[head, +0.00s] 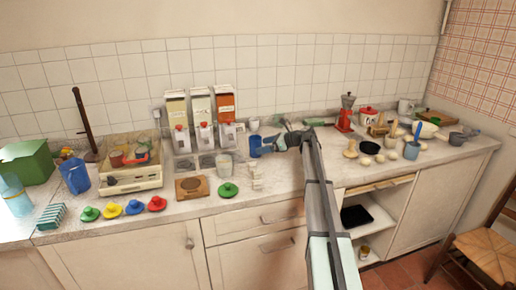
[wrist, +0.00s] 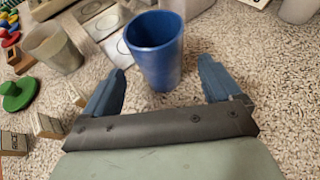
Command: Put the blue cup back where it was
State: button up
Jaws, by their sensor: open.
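The blue cup (wrist: 156,52) stands upright on the speckled counter, just ahead of and between the two fingertips of my gripper (wrist: 162,70) in the wrist view. The fingers are spread wide, with a visible gap on each side of the cup. In the head view the blue cup (head: 256,147) stands near the back middle of the counter, and my gripper (head: 272,143) reaches it from the right. The fingers partly overlap it there, so contact is hard to judge.
A clear cup (wrist: 52,48) and a green knobbed piece (wrist: 18,94) stand left in the wrist view. Small wooden blocks (wrist: 47,124) lie near my left finger. Dispensers (head: 202,132) stand behind left. A blue pitcher (head: 75,176) is far left. Bowls and jars crowd the right.

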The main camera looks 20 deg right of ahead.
jog(key=v, duration=0.7)
jog(key=shift+d, duration=0.1)
